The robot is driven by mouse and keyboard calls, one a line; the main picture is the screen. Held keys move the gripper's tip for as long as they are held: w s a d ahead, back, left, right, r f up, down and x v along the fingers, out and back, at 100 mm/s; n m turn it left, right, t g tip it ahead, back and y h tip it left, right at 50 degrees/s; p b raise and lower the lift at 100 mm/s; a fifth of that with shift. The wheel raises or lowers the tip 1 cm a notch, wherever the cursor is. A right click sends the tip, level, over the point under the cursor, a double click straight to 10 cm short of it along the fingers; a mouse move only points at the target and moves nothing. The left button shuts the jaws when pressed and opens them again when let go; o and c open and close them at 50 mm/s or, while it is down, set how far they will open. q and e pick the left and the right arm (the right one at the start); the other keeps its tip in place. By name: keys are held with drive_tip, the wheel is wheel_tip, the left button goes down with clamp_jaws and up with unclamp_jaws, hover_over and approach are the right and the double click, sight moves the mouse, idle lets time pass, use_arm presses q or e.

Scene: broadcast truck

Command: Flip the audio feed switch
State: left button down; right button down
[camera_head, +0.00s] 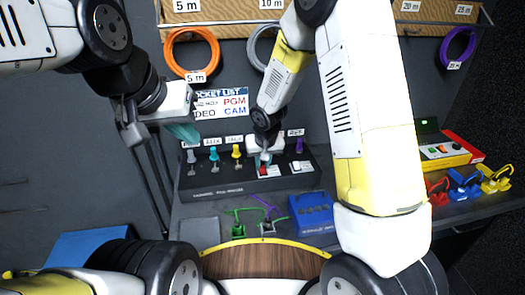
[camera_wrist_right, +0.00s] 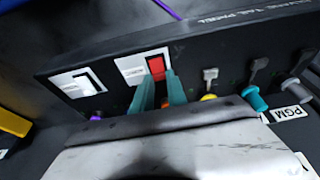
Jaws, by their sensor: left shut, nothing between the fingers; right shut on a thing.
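The black switch panel (camera_head: 225,187) stands on the bench; it also shows in the right wrist view (camera_wrist_right: 205,57). It carries a red rocker switch (camera_head: 263,171) on a white plate and a white rocker switch (camera_head: 297,166) beside it. In the wrist view the red switch (camera_wrist_right: 156,66) lies between the teal fingertips of my right gripper (camera_wrist_right: 160,84), which is shut on it; the white switch (camera_wrist_right: 88,84) is left of it. The switch labels are too small to read. My left gripper (camera_head: 185,133) is shut and empty, left of the panel in the air.
Grey, teal (camera_head: 214,155), yellow (camera_head: 236,151) and purple (camera_head: 299,146) plugs line the panel's back. A blue box (camera_head: 312,214) and green and purple cables lie in front. A red and white box (camera_head: 447,151) and coloured clamps (camera_head: 465,184) sit at right. Cable coils hang above.

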drive_tip(key=c, duration=1.3)
unclamp_jaws()
drive_tip(key=shift+r, duration=0.1)
drive_tip(key=v, duration=0.7)
drive_tip(key=shift+s+r, duration=0.1)
drive_tip(key=shift+r, duration=0.2)
drive_tip(key=s+d+r, duration=0.4)
drive_tip(key=s+r, duration=0.2)
drive_tip(key=s, duration=0.1)
drive_tip(key=s+d+r+m+t+y, duration=0.1)
drive_tip(key=s+d+r, duration=0.4)
drive_tip(key=s+r, duration=0.2)
drive_tip(key=s+d+r+t, duration=0.1)
drive_tip(key=s+d+r, duration=0.4)
drive_tip(key=s, duration=0.3)
drive_tip(key=shift+r+m, duration=0.3)
drive_tip(key=shift+r, duration=0.5)
